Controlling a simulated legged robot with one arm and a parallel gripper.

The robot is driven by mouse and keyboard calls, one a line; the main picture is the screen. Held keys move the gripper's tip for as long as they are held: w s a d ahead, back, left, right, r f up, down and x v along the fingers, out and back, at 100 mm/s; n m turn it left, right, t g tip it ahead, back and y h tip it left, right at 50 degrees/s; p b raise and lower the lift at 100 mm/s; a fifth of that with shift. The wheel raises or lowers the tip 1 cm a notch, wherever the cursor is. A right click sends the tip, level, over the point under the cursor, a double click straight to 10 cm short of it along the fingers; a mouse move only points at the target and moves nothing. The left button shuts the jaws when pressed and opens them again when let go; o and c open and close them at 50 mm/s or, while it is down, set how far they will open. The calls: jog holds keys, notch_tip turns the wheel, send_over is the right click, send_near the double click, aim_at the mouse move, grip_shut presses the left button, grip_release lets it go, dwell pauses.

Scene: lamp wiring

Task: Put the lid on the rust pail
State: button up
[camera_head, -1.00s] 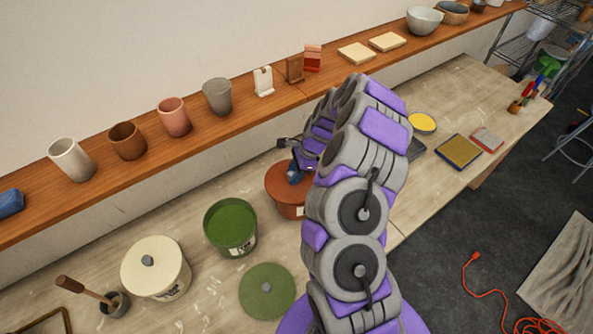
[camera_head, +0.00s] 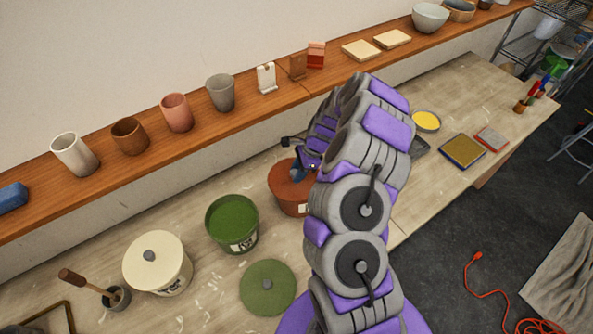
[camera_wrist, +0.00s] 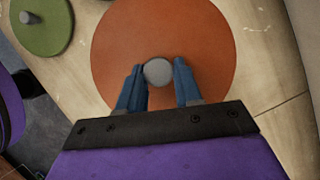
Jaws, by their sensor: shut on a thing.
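The rust pail (camera_head: 288,204) stands on the bench in the head view, partly behind my arm. The rust lid (camera_head: 281,178) covers its top; I cannot tell whether it is fully seated. In the wrist view the lid (camera_wrist: 205,50) is a broad rust disc that hides the pail. Its grey knob (camera_wrist: 157,72) lies between the blue fingers of my gripper (camera_wrist: 159,68). My gripper is shut on the knob, from above. In the head view my gripper (camera_head: 299,171) shows only in part.
An open green pail (camera_head: 232,222) stands left of the rust pail, with a green lid (camera_head: 267,287) flat in front. A cream pail with its lid on (camera_head: 157,262) is further left. A wooden shelf (camera_head: 250,105) with cups runs behind. A yellow-topped container (camera_head: 426,121) is right.

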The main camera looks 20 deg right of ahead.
jog(key=o, duration=0.7)
jog(key=shift+d, duration=0.2)
jog(key=o, duration=0.5)
jog(key=shift+d, duration=0.3)
jog(key=shift+c, duration=0.2)
jog(key=shift+a, duration=0.35)
jog(key=shift+r, duration=0.3)
jog(key=b+v, duration=0.1)
jog(key=v, duration=1.5)
jog(key=shift+d+r, duration=0.25)
jog(key=shift+d, duration=0.15)
